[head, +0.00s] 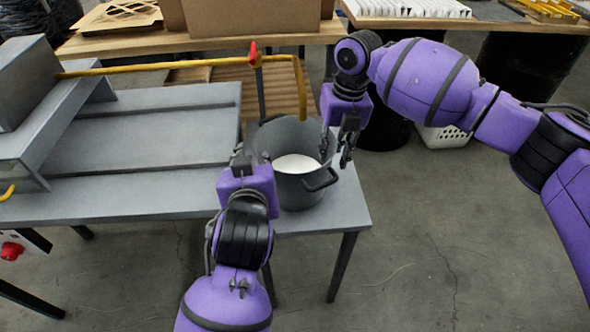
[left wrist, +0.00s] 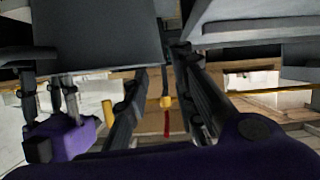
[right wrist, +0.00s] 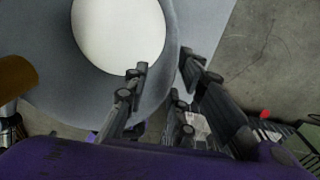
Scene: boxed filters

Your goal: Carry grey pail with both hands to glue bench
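The grey pail (head: 297,192) stands upright on the right end of a grey metal table (head: 130,197). White contents (head: 297,164) show inside it, and also in the right wrist view (right wrist: 118,30). A dark side handle (head: 321,181) sticks out at its front right. My left gripper (head: 243,160) is at the pail's left side, its fingers apart in the left wrist view (left wrist: 160,62). My right gripper (head: 337,155) points down at the pail's right rim, fingers apart. Contact is unclear for both. I cannot tell which surface is the glue bench.
A yellow pipe with a red handle (head: 254,54) runs over the table and bends down behind the pail. A wooden table with a cardboard box (head: 250,16) stands behind. Another wooden bench with white filters (head: 405,8) is at back right.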

